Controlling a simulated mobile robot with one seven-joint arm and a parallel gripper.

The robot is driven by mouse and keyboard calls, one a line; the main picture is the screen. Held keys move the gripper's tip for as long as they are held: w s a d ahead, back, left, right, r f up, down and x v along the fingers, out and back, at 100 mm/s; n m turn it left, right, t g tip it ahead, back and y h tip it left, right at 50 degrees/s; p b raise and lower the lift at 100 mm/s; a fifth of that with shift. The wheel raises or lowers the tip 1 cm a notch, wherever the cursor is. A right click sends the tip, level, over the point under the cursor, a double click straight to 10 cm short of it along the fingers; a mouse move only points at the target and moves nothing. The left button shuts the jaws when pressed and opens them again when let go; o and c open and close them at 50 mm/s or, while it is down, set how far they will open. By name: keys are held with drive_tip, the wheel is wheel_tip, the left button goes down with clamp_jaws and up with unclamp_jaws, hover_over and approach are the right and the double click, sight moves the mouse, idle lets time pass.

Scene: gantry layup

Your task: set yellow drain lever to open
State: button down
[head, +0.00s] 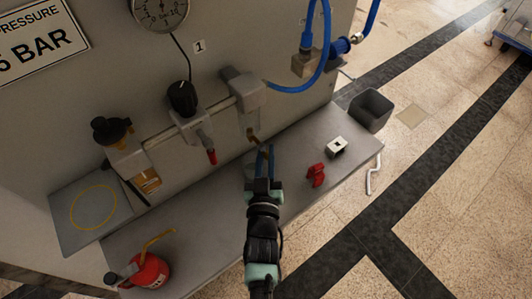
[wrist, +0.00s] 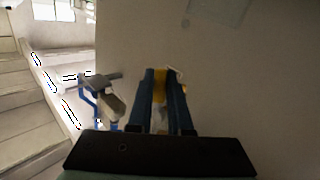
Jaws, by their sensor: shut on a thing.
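The yellow drain lever (head: 252,134) hangs under the grey block (head: 243,90) at the right end of the wall-mounted air line in the head view. My gripper (head: 265,152) reaches up to it from below. In the wrist view a yellow strip of the lever (wrist: 159,85) shows between the two blue fingers of my gripper (wrist: 161,76), which are shut on it. The fingers hide part of the lever, and I cannot tell its exact angle.
A red lever (head: 212,157) hangs under the regulator with a black knob (head: 182,99). A red clip (head: 316,175), a small white-and-black block (head: 337,146) and a red oil can (head: 149,271) are on the grey shelf (head: 215,207). A dark bin (head: 371,110) stands at its far end.

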drive_tip(key=shift+r+p, duration=0.1)
drive_tip(key=shift+p, duration=0.3)
drive_tip(key=shift+a+p, duration=0.1)
drive_tip(key=shift+p, duration=0.3)
drive_tip(key=shift+s+m+g, duration=0.1)
drive_tip(key=shift+m+g, duration=0.2)
drive_tip(key=shift+f, duration=0.2)
drive_tip(key=c, duration=0.8)
unclamp_jaws()
drive_tip(key=shift+c, duration=0.2)
